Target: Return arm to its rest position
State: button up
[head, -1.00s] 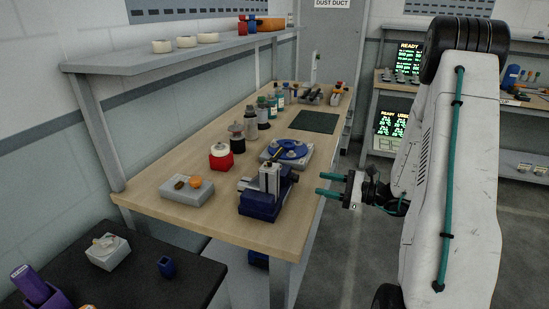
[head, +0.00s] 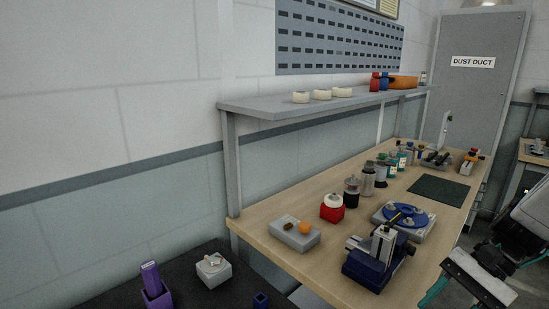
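My gripper (head: 468,292) is at the bottom right of the head view, in front of the workbench's right edge. The other finger is mostly cut off by the picture's lower edge. The fingers look spread apart, and nothing shows between them. My arm comes in from the right edge. The gripper appears apart from the bench and the things on it.
The wooden workbench (head: 318,272) holds a blue vise (head: 372,262), a blue round fixture (head: 405,215), a red-based container (head: 332,209), a grey tray (head: 294,236) and several bottles. A dark table (head: 195,292) is at lower left. A shelf (head: 290,107) runs above the bench.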

jog(key=s+a+r+n+t+h, duration=0.3)
jog(key=s+r+n+h, duration=0.5)
jog(key=r, duration=0.3)
jog(key=shift+s+a+n+t+h, duration=0.3)
jog(key=shift+s+a+n+t, duration=0.1)
jog(key=shift+a+n, duration=0.45)
